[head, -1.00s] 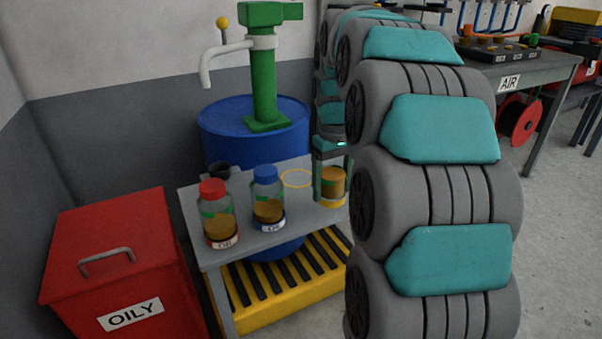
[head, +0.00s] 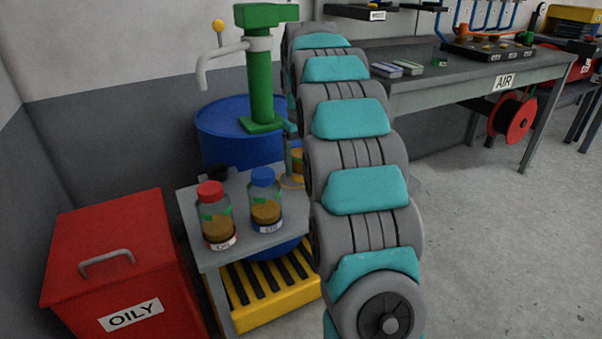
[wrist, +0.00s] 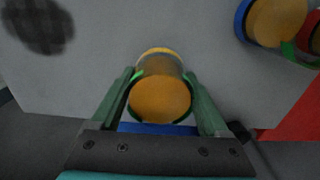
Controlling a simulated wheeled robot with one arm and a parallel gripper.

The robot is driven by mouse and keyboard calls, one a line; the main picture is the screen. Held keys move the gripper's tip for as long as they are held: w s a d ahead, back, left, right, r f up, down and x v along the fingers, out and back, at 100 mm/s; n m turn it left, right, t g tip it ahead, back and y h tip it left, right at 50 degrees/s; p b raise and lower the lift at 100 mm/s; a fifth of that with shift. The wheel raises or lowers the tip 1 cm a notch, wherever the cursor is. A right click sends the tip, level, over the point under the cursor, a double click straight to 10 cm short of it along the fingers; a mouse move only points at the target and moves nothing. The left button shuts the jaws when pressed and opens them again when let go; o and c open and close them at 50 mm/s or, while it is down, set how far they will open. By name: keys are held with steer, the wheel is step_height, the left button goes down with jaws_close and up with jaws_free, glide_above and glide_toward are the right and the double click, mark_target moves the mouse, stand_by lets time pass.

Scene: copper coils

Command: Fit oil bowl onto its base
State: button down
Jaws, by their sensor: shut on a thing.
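My gripper (wrist: 163,95) is shut on the oil bowl (wrist: 160,98), a clear bowl with amber oil, with one green finger on each side. In the head view the bowl (head: 297,161) is at the back right of the small grey table (head: 245,240), partly hidden by my arm. A thin yellow ring (head: 289,183) lies on the table just below the bowl. A yellow band (wrist: 159,50) shows at the bowl's far end in the wrist view. I cannot tell whether the bowl touches the table or a base.
A red-capped jar (head: 216,217) and a blue-capped jar (head: 265,203) stand left of the bowl. A black cup (head: 216,173) is behind them. A blue drum (head: 225,130) with a green pump is behind the table. A red bin (head: 110,235) stands at left.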

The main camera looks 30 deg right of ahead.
mark_target(301, 174)
steer(key=shift+w, duration=0.2)
steer(key=shift+f, duration=1.75)
steer(key=shift+f, duration=0.15)
jaws_free()
